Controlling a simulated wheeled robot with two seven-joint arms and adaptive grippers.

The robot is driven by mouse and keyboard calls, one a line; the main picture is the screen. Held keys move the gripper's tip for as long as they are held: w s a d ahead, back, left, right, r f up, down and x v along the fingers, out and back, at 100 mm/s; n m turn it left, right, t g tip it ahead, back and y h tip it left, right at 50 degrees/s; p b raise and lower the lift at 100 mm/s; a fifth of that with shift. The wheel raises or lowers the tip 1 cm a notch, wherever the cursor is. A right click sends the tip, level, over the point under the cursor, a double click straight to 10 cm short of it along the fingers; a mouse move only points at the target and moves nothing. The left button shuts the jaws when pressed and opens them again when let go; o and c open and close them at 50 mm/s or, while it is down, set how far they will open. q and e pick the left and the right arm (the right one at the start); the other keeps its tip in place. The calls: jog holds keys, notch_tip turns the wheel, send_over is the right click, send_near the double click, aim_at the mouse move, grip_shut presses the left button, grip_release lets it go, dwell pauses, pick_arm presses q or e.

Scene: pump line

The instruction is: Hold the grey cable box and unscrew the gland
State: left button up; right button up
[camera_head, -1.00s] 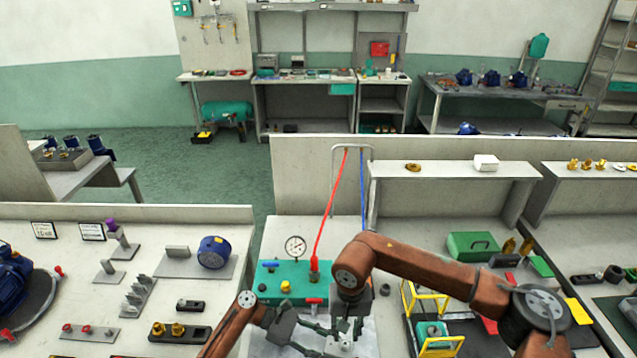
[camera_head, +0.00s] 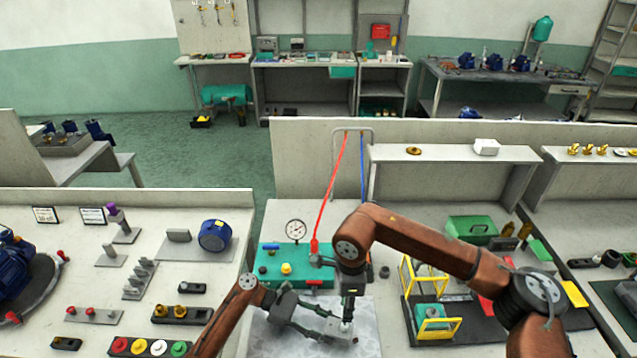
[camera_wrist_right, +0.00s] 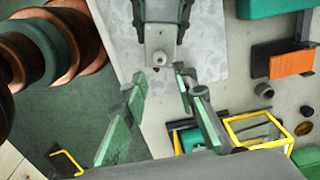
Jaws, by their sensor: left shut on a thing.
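The small grey cable box (camera_wrist_right: 158,40) lies over the pale mat, between the fingers of my left gripper (camera_wrist_right: 161,28) in the right wrist view. A round light-grey gland (camera_wrist_right: 159,58) with a dark centre shows at its near end. In the head view my left gripper (camera_head: 325,328) reaches in from the left, shut on the box, which is mostly hidden there by the grippers. My right gripper (camera_head: 347,315) points down right by the box. In the wrist view its green-padded fingers (camera_wrist_right: 160,115) are wide apart with nothing between them; the gland lies beyond their tips.
A green panel (camera_head: 305,277) with a gauge (camera_head: 296,231) and a red hose (camera_head: 331,190) stands just behind the grippers. A yellow frame (camera_head: 433,323) on a dark tray is close on the right. Bare mat (camera_head: 270,340) shows left of the box.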

jog(key=shift+f, duration=3.95)
jog(key=shift+c, duration=0.4)
grip_shut()
jog(key=shift+r, duration=0.25)
jog(key=shift+r, duration=2.35)
pick_arm(q)
jog(key=o, duration=0.9)
